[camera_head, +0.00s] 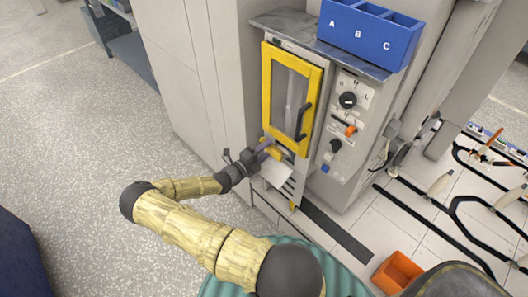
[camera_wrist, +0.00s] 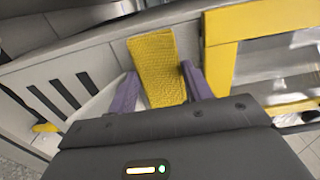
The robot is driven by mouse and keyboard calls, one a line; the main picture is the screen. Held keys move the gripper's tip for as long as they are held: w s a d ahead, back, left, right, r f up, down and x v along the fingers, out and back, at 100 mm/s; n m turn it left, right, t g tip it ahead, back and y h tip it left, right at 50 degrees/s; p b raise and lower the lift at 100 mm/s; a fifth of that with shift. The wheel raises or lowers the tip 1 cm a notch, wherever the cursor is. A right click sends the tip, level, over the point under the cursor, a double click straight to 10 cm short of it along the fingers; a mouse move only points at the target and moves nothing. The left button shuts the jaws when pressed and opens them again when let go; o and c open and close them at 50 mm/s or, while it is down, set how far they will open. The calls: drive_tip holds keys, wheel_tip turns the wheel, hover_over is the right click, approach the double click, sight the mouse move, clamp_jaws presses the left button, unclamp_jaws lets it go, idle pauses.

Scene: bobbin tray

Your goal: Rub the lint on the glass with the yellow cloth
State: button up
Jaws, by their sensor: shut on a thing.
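My gripper (camera_head: 262,147) is at the lower left corner of the yellow-framed door, with its purple fingers pointing toward the cabinet. In the wrist view, the yellow cloth (camera_wrist: 154,62) stands up between the two fingers (camera_wrist: 158,90), and my gripper is shut on it. In the head view a bit of the cloth (camera_head: 273,153) shows by the fingertips, below the glass. The glass (camera_head: 285,85) is a tall pane inside the yellow frame (camera_head: 267,75); a pale streak shows low on it. I cannot tell whether this is lint. The cloth is apart from the glass in the wrist view.
A black handle (camera_head: 303,122) sticks out on the door's right side. A control panel with a black knob (camera_head: 348,99) is to its right. A blue bin (camera_head: 372,32) marked A, B, C stands on top. An orange box (camera_head: 397,272) is on the floor.

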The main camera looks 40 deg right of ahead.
sight(279, 158)
drive_tip(key=shift+d, duration=0.8)
drive_tip(key=s+p, duration=0.2)
drive_tip(key=p, duration=0.1)
drive_tip(key=shift+s+r, duration=0.15)
drive_tip(key=shift+s, duration=0.4)
drive_tip(key=s+p, duration=0.2)
drive_tip(key=shift+s+d+p, duration=0.25)
drive_tip(key=shift+s+p, duration=0.05)
drive_tip(key=shift+p, duration=0.1)
drive_tip(key=shift+s, duration=0.3)
